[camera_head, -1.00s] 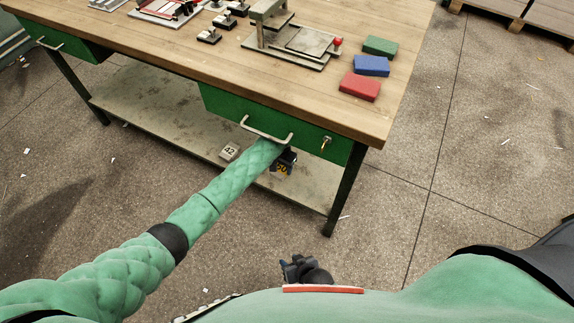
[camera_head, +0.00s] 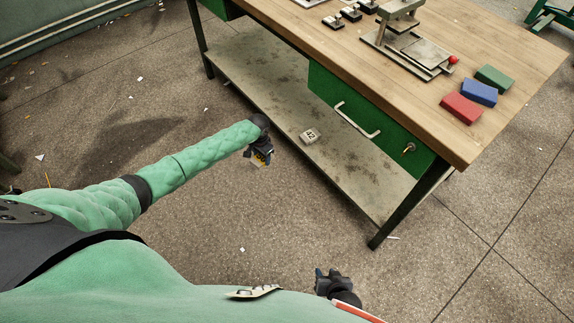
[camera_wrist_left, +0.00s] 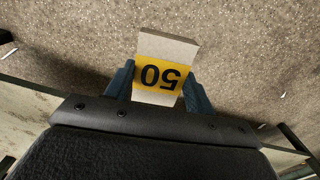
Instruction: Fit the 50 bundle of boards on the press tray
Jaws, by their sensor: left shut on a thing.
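The 50 bundle of boards (camera_wrist_left: 160,68) is a grey block with a yellow band marked 50, upside down in the left wrist view. My left gripper (camera_wrist_left: 158,88) is shut on it, one blue-grey finger on each side. In the head view my left gripper (camera_head: 261,156) is over the floor, off the bench's left front, with a bit of the yellow band showing. The press (camera_head: 410,45) stands on the bench top, its flat metal tray (camera_head: 426,54) bare. My right gripper (camera_head: 326,279) is low near my body; its fingers are too small to read.
Red (camera_head: 461,108), blue (camera_head: 480,93) and green (camera_head: 494,77) blocks lie right of the press. A green drawer (camera_head: 350,112) with a handle hangs under the wooden top (camera_head: 440,117). The floor before the bench is open.

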